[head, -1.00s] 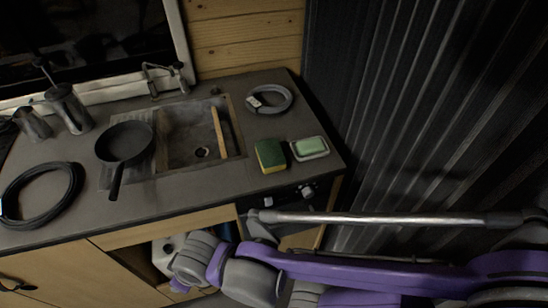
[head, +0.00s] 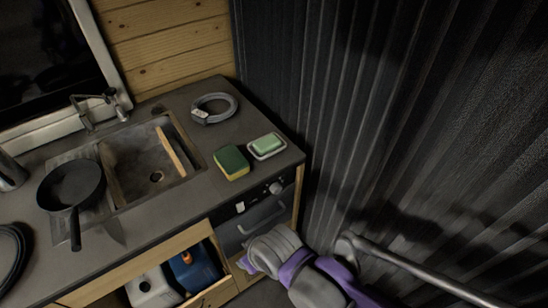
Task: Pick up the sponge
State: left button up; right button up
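The sponge (head: 231,162), green on its top and yellow along its edges, lies on the dark counter (head: 205,205) to the right of the sink. A pale green soap bar (head: 267,143) sits in a white dish just right of it, apart from it. A purple and grey arm of mine (head: 310,275) comes in from the lower right, below the counter's front edge. Its fingertips cannot be made out. No other arm shows. Nothing touches the sponge.
The sink (head: 122,182) has a wooden strip (head: 171,150) across its right side. A black pan (head: 72,187) is left of it, and a coiled grey hose (head: 214,108) lies behind the sponge. A dark corrugated wall (head: 400,130) bounds the right. An open cupboard below holds containers.

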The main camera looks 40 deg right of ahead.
aim_at(231, 160)
jog(key=i+j+z, duration=0.1)
jog(key=z, duration=1.2)
